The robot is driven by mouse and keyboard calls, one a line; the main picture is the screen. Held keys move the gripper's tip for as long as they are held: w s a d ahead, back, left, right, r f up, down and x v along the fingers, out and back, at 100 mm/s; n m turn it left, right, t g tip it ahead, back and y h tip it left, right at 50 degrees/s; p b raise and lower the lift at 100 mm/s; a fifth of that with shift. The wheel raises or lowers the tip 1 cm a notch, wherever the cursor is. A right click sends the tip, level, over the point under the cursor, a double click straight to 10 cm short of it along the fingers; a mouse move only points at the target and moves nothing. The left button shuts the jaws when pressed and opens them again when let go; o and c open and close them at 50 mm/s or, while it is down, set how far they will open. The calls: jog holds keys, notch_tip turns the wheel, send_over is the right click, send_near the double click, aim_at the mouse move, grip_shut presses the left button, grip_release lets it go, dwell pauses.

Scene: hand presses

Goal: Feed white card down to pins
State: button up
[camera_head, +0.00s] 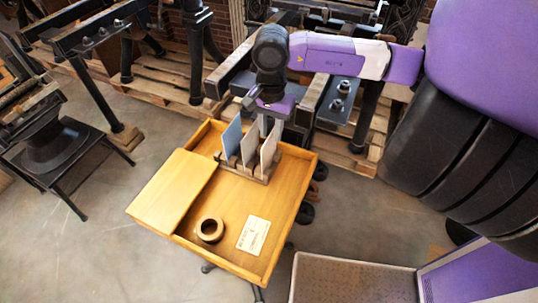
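A rack (245,171) stands near the back of a wooden tray-table and holds several thin cards upright side by side. The left one is a blue card (232,137), the middle one a greyish card (249,145), and the right one a pale, whitish card (268,147). My gripper (268,125) points down just above and behind the middle and right cards. Its fingertips are small and partly hidden, so I cannot tell whether they touch a card. A white printed card (253,234) lies flat near the tray's front right. I cannot make out pins.
The tray-table (290,208) has a raised rim. A flat wooden board (173,189) covers its left side, and a round ring-shaped piece (210,229) sits near the front. Black presses on pallets (155,85) stand behind.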

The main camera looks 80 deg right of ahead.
jog(key=shift+c, duration=0.4)
grip_shut()
jog(key=shift+r, duration=0.2)
jog(key=shift+r, duration=1.3)
jog(key=shift+r+p, duration=1)
jog(key=shift+r, duration=2.05)
